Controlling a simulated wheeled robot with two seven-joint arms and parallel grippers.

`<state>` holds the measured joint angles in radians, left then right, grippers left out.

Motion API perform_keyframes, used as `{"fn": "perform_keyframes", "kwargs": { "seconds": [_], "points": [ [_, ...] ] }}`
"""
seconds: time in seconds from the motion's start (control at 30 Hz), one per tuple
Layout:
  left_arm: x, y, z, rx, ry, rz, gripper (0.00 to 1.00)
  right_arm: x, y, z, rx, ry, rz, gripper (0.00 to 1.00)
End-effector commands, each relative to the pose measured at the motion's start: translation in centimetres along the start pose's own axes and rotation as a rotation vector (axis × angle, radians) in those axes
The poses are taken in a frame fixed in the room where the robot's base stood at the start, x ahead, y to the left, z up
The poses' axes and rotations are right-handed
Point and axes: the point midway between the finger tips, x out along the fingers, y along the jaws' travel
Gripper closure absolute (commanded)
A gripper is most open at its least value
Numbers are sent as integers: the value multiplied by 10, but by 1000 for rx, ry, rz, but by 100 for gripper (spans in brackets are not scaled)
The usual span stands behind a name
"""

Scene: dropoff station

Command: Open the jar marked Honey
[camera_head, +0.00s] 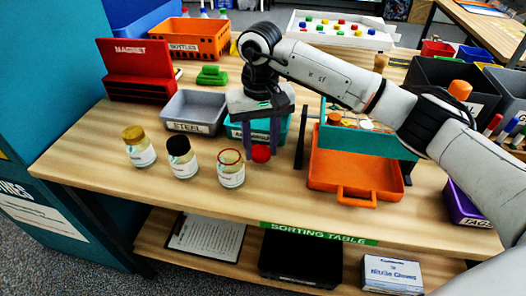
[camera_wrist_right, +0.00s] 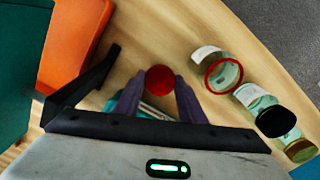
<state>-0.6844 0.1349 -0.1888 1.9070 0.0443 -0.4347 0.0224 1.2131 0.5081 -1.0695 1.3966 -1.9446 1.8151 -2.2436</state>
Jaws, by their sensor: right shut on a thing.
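Three glass jars with white labels stand in a row near the table's front left: a gold-lidded jar (camera_head: 139,156), a black-lidded jar (camera_head: 182,165) and a jar with a red rim (camera_head: 231,177). The label words are too small to read. The red-rimmed jar also shows in the right wrist view (camera_wrist_right: 217,62), open at the top with no lid on it. My right gripper (camera_head: 261,147) is shut on a red lid (camera_head: 261,154), just right of that jar and apart from it. The lid shows between the fingertips in the right wrist view (camera_wrist_right: 160,79). My left gripper is out of view.
Behind are a grey steel bin (camera_head: 194,113), a teal bin (camera_head: 233,131), an orange bottles crate (camera_head: 215,38) and a red magnet holder (camera_head: 138,91). An orange tray (camera_head: 350,187) lies right of the gripper. The table front before the jars is bare.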

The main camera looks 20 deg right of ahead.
Motion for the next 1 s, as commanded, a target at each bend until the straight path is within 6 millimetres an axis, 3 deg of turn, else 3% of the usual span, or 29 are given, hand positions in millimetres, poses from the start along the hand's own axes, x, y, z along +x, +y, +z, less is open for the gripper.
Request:
{"fn": "perform_keyframes", "kwargs": {
  "seconds": [0.17, 0.53, 0.57, 0.67, 1.0],
  "points": [
    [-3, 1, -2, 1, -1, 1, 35, 24, 0, 1, 1, -3, 1, 90],
    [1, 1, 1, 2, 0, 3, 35, 30, 0, 0, 0, -1, 1, 90],
    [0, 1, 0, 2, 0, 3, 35, 29, 0, 0, 0, 0, 1, 60],
    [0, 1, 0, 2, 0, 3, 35, 28, 0, 0, 0, -1, 1, 45],
    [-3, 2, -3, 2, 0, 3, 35, 25, 0, 0, 0, -2, 0, 45]
  ]
}}
